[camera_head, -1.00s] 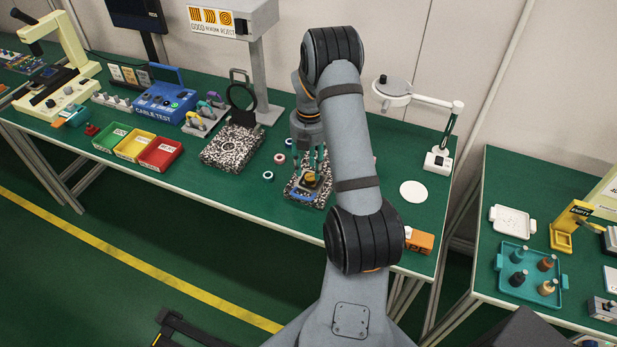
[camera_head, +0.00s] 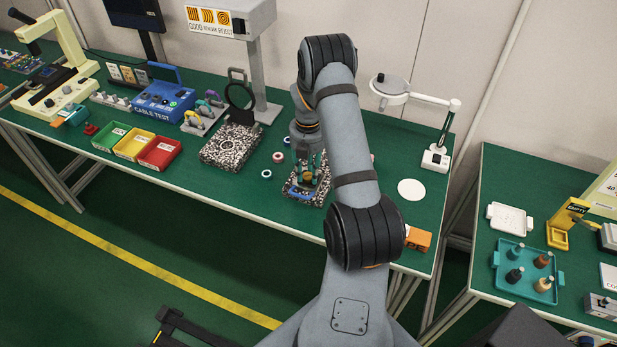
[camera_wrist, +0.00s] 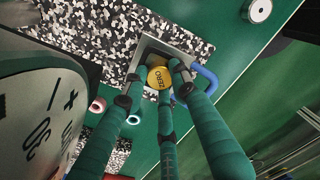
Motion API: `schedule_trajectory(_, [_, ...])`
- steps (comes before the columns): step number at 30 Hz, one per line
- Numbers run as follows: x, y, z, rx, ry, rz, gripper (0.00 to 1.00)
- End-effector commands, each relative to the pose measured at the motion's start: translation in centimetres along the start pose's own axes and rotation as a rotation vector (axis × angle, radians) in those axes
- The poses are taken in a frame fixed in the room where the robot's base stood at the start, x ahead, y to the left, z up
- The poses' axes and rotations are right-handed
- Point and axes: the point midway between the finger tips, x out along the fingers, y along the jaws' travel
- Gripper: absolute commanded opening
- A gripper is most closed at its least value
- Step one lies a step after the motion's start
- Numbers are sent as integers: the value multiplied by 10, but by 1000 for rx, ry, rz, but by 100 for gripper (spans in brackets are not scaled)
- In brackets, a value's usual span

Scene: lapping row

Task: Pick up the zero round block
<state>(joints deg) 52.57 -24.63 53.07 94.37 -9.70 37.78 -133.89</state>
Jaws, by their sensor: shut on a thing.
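The zero round block is yellow with "ZERO" on its top (camera_wrist: 158,78). In the wrist view it sits among the teal fingers of my gripper (camera_wrist: 154,84), which is shut on it. The block is over a grey square recess (camera_wrist: 148,50) in a black-and-white speckled base (camera_wrist: 95,28); I cannot tell whether it still touches the base. In the head view my gripper (camera_head: 310,172) is low over the speckled base (camera_head: 296,192), and the fingers largely hide the block.
A blue handle (camera_wrist: 209,80) is close beside the fingers. A white ring (camera_head: 266,174) and a pink ring (camera_head: 278,157) lie left of the base. A larger speckled block (camera_head: 228,146) stands further left. A white disc (camera_head: 411,189) and an orange block (camera_head: 418,239) are to the right.

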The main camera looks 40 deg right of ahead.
Motion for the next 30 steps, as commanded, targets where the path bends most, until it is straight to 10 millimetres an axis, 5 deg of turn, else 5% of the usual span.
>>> schedule_trajectory(17, [-6, 1, 0, 0, -1, 1, 0])
schedule_trajectory(23, [-28, 1, 1, 0, -3, 4, 0])
schedule_trajectory(30, [-77, 2, 1, 0, -4, 6, 0])
